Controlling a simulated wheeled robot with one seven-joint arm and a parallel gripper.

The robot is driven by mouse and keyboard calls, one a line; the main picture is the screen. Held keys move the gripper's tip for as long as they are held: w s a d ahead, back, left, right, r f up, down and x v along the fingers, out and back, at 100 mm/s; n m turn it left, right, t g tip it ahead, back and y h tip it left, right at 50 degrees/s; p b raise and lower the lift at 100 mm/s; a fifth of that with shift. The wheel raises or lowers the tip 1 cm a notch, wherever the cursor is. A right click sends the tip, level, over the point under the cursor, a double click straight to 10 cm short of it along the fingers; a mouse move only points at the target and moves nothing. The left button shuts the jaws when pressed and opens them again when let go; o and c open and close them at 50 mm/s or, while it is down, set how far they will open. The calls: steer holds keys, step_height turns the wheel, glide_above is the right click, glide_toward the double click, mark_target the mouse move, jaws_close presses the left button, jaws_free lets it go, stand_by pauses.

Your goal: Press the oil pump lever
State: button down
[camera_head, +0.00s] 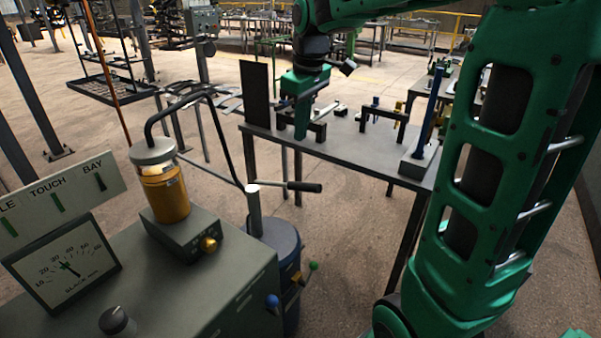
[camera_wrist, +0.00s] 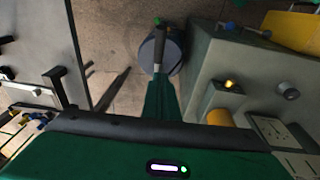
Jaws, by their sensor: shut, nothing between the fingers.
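The pump lever (camera_head: 303,187) is a thin rod with a black grip, sticking out to the right from a pale post (camera_head: 254,210) on a blue drum (camera_head: 288,262). In the wrist view the black lever grip (camera_wrist: 160,47) shows beyond the fingers, over the drum's grey top (camera_wrist: 174,54). My gripper (camera_head: 301,136) is green, shut and empty, pointing down. In the head view it appears above the lever grip, with a visible gap. In the wrist view its fingers (camera_wrist: 161,82) line up with the grip; I cannot tell the exact distance.
A grey cabinet (camera_head: 225,290) with an amber oil jar (camera_head: 168,196), a hose and a dial (camera_head: 65,265) stands left of the drum. A workbench (camera_head: 350,150) with metal fixtures is behind. Small coloured knobs (camera_head: 313,266) stick out from the drum. Floor shows between drum and bench.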

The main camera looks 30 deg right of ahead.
steer(key=shift+f, duration=0.1)
glide_above(302, 183)
step_height(302, 183, down, 12)
steer(key=shift+s+a+f, duration=0.15)
steer(key=shift+f, duration=0.55)
steer(key=shift+d, duration=0.2)
